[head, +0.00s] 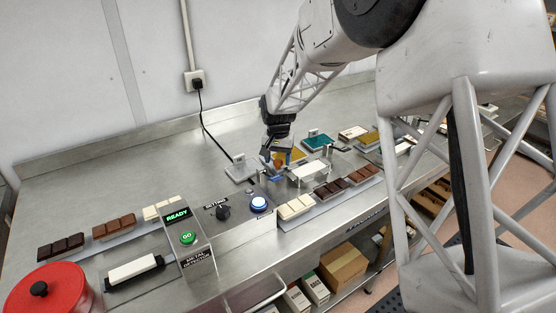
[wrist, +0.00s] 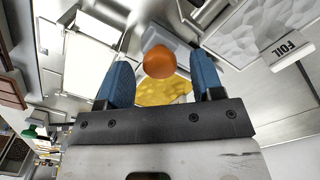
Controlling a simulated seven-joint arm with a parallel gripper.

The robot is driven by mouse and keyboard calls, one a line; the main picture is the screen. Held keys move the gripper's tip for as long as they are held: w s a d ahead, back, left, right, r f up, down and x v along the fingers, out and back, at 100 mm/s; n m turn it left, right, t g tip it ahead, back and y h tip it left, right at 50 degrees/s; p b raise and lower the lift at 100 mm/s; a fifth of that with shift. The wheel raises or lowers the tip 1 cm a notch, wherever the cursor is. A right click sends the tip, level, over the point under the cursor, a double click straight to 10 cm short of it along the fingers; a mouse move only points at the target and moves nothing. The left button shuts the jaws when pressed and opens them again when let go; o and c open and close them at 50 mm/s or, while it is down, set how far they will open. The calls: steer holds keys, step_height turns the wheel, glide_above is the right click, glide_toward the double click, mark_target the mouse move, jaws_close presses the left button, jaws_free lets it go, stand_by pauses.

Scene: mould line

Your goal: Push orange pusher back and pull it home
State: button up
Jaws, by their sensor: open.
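The orange pusher shows in the wrist view as a round orange knob (wrist: 160,62). It lies between the two blue fingers of my gripper (wrist: 164,73), with a visible gap to each finger. My gripper is open, and I cannot tell how deep the knob sits between the fingertips. In the head view my gripper (head: 272,162) points down over the middle of the bench, among the small plates. The pusher's shaft and base are hidden there by the fingers.
A white block labelled FOIL (wrist: 289,50) lies at the right of the wrist view. In the head view, chocolate bars (head: 331,188) stand in front of the gripper, and a teal plate (head: 317,142) lies behind right. A control box (head: 188,239) and red pot (head: 48,292) stand front left.

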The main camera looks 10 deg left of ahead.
steer(key=shift+f, duration=0.35)
jaws_close()
steer(key=shift+w+a+r, duration=0.1)
steer(key=shift+w+a, duration=3.1)
jaws_free()
steer(key=shift+r, duration=0.1)
step_height(320, 180, up, 8)
steer(key=shift+f, duration=0.25)
